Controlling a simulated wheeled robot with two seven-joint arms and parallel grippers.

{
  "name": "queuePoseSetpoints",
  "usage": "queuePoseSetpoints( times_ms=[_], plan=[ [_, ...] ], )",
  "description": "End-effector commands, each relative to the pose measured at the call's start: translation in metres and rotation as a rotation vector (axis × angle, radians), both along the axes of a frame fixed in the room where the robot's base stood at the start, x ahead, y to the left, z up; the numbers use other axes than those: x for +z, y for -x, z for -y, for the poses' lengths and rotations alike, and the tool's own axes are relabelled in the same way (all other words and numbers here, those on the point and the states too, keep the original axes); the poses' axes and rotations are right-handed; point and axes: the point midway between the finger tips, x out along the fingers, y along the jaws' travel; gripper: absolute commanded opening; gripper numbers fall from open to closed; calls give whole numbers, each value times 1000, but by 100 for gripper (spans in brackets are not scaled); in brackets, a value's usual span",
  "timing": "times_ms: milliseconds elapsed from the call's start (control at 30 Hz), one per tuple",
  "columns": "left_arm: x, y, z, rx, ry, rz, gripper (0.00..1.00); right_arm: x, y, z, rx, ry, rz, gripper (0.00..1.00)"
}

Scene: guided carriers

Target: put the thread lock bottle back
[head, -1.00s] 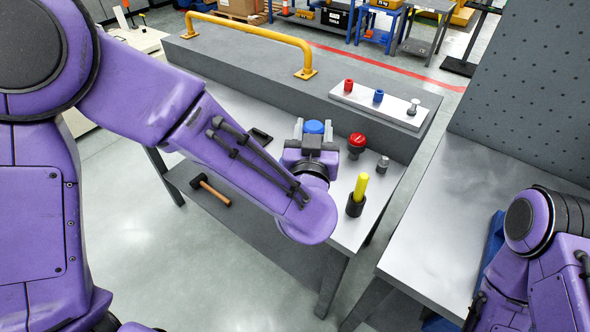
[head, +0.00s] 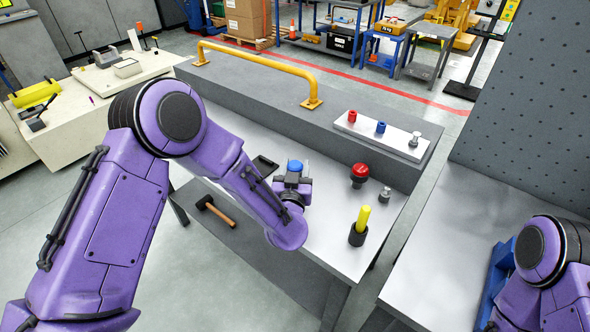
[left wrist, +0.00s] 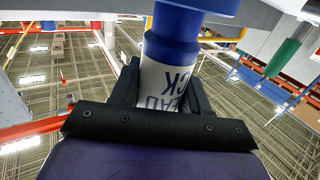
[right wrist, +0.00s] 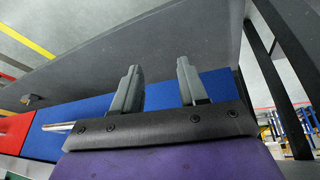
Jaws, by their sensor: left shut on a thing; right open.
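The thread lock bottle (head: 295,165) shows its blue cap in the head view, at the top of my left gripper (head: 292,183). In the left wrist view the bottle (left wrist: 165,82) has a white label with dark letters and a blue shoulder. My left gripper is shut on it, one finger on each side. It is over the grey workbench, beside a small black tray (head: 264,165); the gap below the bottle is hidden. My right gripper (right wrist: 160,85) is open and empty in the right wrist view.
A red knob (head: 360,172), a small metal part (head: 385,194) and a black cup (head: 357,238) holding a yellow stick stand to the right. A white board (head: 350,127) with pegs lies on the raised ledge. A yellow rail (head: 262,63) runs behind. A hammer (head: 215,212) lies lower down.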

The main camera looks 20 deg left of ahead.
Motion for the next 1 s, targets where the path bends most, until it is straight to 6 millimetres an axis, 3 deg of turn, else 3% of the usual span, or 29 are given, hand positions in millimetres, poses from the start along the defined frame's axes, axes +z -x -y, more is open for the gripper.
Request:
queuePoseSetpoints(
  times_ms=[100,267,300,367,400,733,867,1000],
  plan=[
    [-13,0,0,-1,0,1,15,2,0,0,0,0,0,43],
    [-14,0,1,-1,0,2,15,1,0,0,0,0,0,43],
    [-14,0,1,-1,0,1,49,1,0,0,0,0,0,43],
    [-13,0,1,-1,0,1,68,1,0,0,0,0,0,43],
    [-13,0,1,-1,0,1,71,1,0,0,0,0,0,43],
    [-14,6,3,-4,-1,1,71,-2,0,0,0,0,0,43],
    [-17,31,8,-5,-4,0,71,-14,0,0,0,0,0,43],
    [-17,67,16,-7,-4,1,71,-27,0,0,0,0,0,43]
  ],
)
